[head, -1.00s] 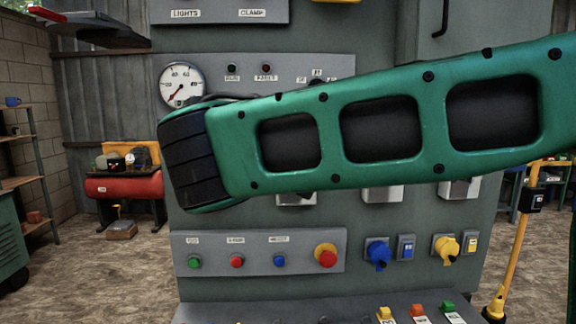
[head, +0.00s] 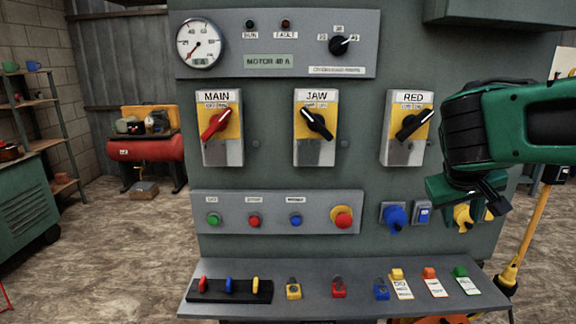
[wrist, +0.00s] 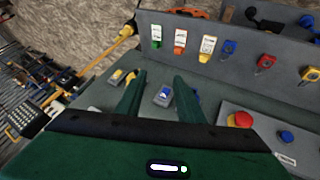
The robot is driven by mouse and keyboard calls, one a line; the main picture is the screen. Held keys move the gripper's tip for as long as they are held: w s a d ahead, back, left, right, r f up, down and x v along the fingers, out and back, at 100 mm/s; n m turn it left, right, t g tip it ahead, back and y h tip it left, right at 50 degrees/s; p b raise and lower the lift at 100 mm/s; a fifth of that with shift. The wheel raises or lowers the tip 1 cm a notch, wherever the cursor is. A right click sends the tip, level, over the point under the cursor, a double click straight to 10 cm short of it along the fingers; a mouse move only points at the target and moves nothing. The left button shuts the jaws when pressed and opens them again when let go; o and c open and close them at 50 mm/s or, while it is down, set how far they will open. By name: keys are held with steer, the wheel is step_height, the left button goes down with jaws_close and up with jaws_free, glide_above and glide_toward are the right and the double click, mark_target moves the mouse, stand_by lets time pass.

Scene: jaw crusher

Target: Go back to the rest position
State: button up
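My gripper (wrist: 158,88) is open, its two green fingers apart with nothing held between them. In the head view my gripper (head: 468,197) is at the right, in front of the crusher's control cabinet (head: 270,173), below the RED switch (head: 410,130). It partly covers the yellow socket (head: 464,217). The MAIN switch (head: 221,128) and JAW switch (head: 315,128) are in plain view.
A sloping shelf (head: 330,302) with padlocks, tags and a black key rack (head: 230,291) juts out below the panel. A button strip (head: 275,212) is above it. A yellow post (head: 530,232) stands at the right. A red compressor (head: 146,148) stands behind left.

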steer(key=s+d+f+m+g+y, duration=0.1)
steer(key=s+f, duration=0.3)
steer(key=s, duration=0.4)
steer(key=s+d+f+m+g+y, duration=0.1)
steer(key=s+f, duration=0.3)
steer(key=s, duration=0.4)
steer(key=s+d+f+m+g+y, duration=0.1)
steer(key=s+f+m+g+y, duration=0.2)
steer(key=s, duration=0.5)
steer(key=shift+s+d+f+m+y, duration=0.3)
steer(key=shift+s+f, duration=0.1)
steer(key=shift+f, duration=0.15)
steer(key=shift+w+f, duration=0.25)
steer(key=shift+w, duration=0.4)
